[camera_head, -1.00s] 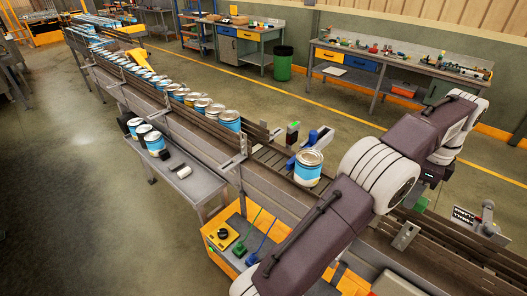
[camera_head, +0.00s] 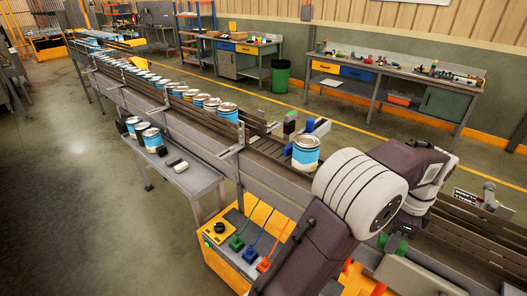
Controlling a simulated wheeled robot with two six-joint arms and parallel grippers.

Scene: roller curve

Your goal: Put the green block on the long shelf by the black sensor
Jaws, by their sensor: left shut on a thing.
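My left arm rises from the bottom centre and bends over the conveyor at the right. My left gripper (camera_head: 398,237) points down there, partly hidden by the forearm, and is shut on the green block (camera_head: 393,244), of which only a small part shows. A long narrow grey shelf (camera_head: 197,181) stands along the near side of the conveyor, well to the left of the gripper. It bears several blue-and-white cans and small black and white pieces. A black sensor-like piece with a green top (camera_head: 289,123) stands at the conveyor's far side. My right gripper is out of view.
A blue-and-white can (camera_head: 306,154) stands on the conveyor left of my forearm, with more cans in a row (camera_head: 227,111) behind it. An orange control box (camera_head: 236,237) with coloured plugs stands below. Workbenches line the back wall. The front part of the shelf is bare.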

